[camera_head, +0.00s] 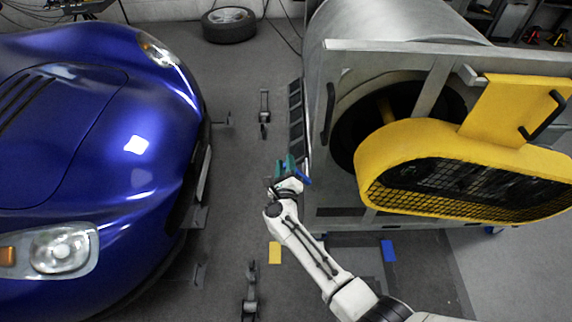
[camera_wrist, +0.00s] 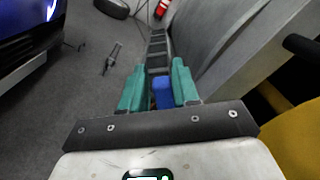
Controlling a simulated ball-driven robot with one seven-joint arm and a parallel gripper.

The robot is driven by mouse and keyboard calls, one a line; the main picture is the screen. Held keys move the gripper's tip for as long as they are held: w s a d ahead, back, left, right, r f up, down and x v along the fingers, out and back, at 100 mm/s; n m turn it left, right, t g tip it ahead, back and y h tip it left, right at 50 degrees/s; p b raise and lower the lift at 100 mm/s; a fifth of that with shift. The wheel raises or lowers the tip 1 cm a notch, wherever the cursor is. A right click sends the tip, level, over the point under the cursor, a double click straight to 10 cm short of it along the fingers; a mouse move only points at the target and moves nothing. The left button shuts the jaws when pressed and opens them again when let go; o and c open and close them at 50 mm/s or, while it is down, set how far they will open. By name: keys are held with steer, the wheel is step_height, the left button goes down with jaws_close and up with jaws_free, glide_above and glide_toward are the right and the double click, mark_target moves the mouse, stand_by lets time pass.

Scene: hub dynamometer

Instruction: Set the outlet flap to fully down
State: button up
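My gripper (camera_head: 287,170), with teal fingers, is low beside the left side of the large grey machine (camera_head: 420,60). In the wrist view my gripper (camera_wrist: 159,88) has its two fingers apart. A blue block (camera_wrist: 163,92) shows between them, with a dark gap by the left finger; I cannot tell whether it is touched. A blue piece (camera_head: 304,179) also shows at the gripper's right in the head view. I cannot make out which part is the outlet flap, nor its setting. A yellow fan housing (camera_head: 400,150) with a black mesh is on the machine's front.
A blue car (camera_head: 90,130) fills the left. A dark slatted strip (camera_head: 296,115) runs along the machine's left side and ahead in the wrist view (camera_wrist: 157,50). Floor stands (camera_head: 264,108) and (camera_head: 250,295) occupy the lane between. A tire (camera_head: 229,25) lies at the back.

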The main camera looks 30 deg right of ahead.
steer(key=o, duration=0.3)
steer(key=p+v, duration=0.1)
steer(key=v, duration=0.9)
steer(key=shift+s+a, duration=0.3)
steer(key=shift+a, duration=0.05)
